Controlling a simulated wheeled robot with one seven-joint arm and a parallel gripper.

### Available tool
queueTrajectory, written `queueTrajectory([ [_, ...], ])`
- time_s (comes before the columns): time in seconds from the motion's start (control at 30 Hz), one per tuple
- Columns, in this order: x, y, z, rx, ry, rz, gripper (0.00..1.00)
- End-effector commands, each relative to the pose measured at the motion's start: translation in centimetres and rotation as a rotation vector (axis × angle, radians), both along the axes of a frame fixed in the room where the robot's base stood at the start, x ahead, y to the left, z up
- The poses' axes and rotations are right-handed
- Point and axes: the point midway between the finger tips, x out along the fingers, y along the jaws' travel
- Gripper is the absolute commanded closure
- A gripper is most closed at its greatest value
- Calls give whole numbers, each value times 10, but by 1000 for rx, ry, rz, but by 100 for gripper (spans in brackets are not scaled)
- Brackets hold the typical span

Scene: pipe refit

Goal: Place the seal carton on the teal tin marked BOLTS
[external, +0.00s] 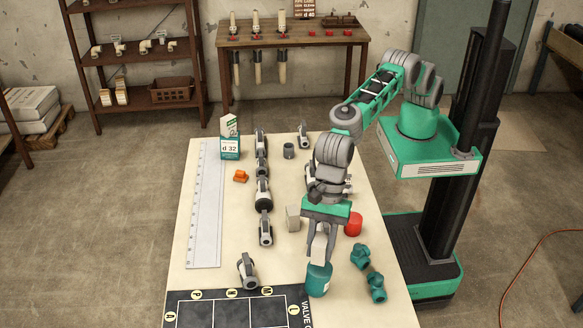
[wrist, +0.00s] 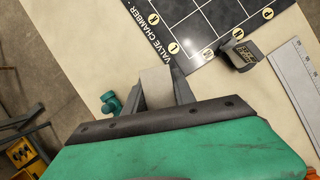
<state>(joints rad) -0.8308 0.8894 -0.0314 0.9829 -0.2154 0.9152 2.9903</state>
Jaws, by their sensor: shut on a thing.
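My gripper (external: 318,258) points down and is shut on a pale grey-beige block, which I take to be the seal carton (wrist: 157,86); in the external view the fingers largely hide it. A teal tin (external: 319,282) stands right below the fingertips, near the table's front. Its marking cannot be read from here. The carton is over the tin, but I cannot tell whether they touch. In the wrist view the tin is hidden behind the carton and fingers.
A dark board marked VALVE CHAMBER (external: 231,311) lies just left of the tin. Teal fittings (external: 376,287) and a red object (external: 353,223) are to the right. A beige block (external: 293,218) stands behind. Grey fittings (external: 264,195), a ruler (external: 204,205) and a d 32 box (external: 230,150) are further left.

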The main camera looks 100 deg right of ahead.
Motion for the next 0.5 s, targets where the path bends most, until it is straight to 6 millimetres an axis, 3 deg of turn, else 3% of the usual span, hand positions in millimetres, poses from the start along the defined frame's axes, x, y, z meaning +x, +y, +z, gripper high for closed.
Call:
queueTrajectory([
  [0.13, -2, -2, -23, -5, 4, 1, 100],
  [0.5, -1, -2, -31, -3, 2, 0, 100],
])
